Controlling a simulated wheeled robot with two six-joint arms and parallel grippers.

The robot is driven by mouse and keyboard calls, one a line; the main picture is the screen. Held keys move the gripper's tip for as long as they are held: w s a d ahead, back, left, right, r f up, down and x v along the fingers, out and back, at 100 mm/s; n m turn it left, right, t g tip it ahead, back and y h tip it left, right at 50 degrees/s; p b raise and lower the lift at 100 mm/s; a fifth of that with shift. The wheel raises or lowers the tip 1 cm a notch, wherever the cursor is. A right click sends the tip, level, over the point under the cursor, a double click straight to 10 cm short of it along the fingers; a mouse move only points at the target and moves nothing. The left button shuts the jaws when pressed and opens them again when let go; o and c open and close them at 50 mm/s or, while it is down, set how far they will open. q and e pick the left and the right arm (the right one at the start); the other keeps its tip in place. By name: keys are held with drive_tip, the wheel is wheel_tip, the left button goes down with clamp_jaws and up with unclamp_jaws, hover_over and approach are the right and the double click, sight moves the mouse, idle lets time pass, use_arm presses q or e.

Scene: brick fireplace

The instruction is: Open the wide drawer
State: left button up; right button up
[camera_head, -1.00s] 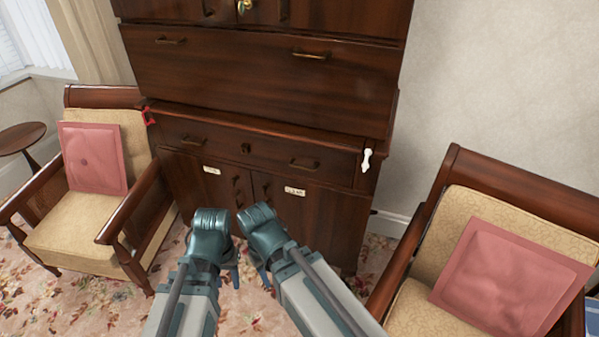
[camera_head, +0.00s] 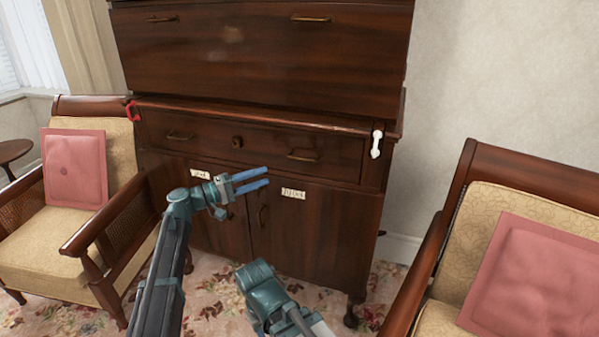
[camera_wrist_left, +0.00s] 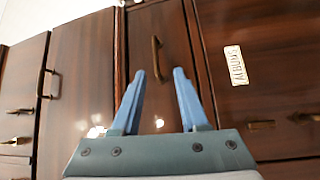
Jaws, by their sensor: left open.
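The dark wood cabinet has a wide drawer (camera_head: 270,148) at mid height, with two brass handles, the right one (camera_head: 303,155) and the left one (camera_head: 180,137), and a small knob between them. The drawer front sits flush in the cabinet. My left gripper (camera_head: 267,177) is open and empty in front of the doors, just below the drawer, its blue fingers pointing right. In the left wrist view one drawer handle (camera_wrist_left: 156,57) appears beyond and between the open fingers, not touched. My right arm (camera_head: 265,290) is low; its fingers do not show.
A larger drawer (camera_head: 250,60) is above, and labelled doors (camera_head: 320,225) are below. Armchairs stand close on the left (camera_head: 55,225) and right (camera_head: 480,200). A red piece (camera_head: 132,111) and a white piece (camera_head: 376,145) are at the cabinet's sides. Flowered carpet lies in front.

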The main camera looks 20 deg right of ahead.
sight(300, 160)
use_arm(q)
drive_tip(key=x, duration=0.4)
drive_tip(key=p+x, duration=0.1)
drive_tip(key=x, duration=0.4)
drive_tip(key=r+p+x, duration=0.1)
drive_tip(key=x, duration=0.3)
drive_tip(key=shift+w+d, duration=0.2)
drive_tip(key=shift+w, duration=0.25)
clamp_jaws()
idle(1.0)
